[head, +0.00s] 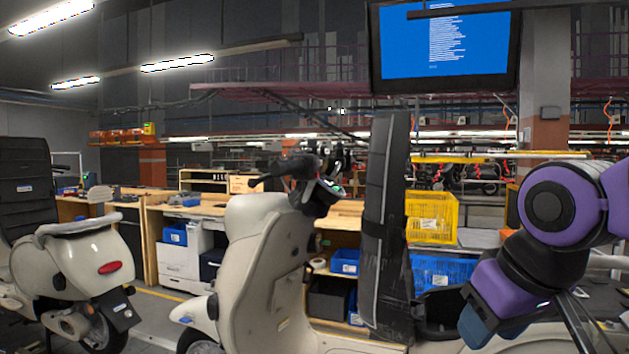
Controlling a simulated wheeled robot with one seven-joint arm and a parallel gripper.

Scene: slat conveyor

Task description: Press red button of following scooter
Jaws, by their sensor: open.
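A cream scooter (262,265) stands in the middle of the head view, with its front shield and footboard toward me. Its dark handlebar (315,198) is at the top, with small red and green spots near the right grip. I cannot tell whether the red spot is a button. A tall dark padded panel (381,220) stands just right of the handlebar. A second cream scooter (85,262) at left shows a red tail light (109,267). My purple and black arm comes in from the right, right of the panel and apart from the handlebar.
Wooden workbenches (200,208) with blue bins run behind the scooters. A yellow crate (432,217) and a blue crate (440,272) are right of the panel. A large blue screen (445,42) hangs above. The padded panel lies between my arm and the handlebar in the picture.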

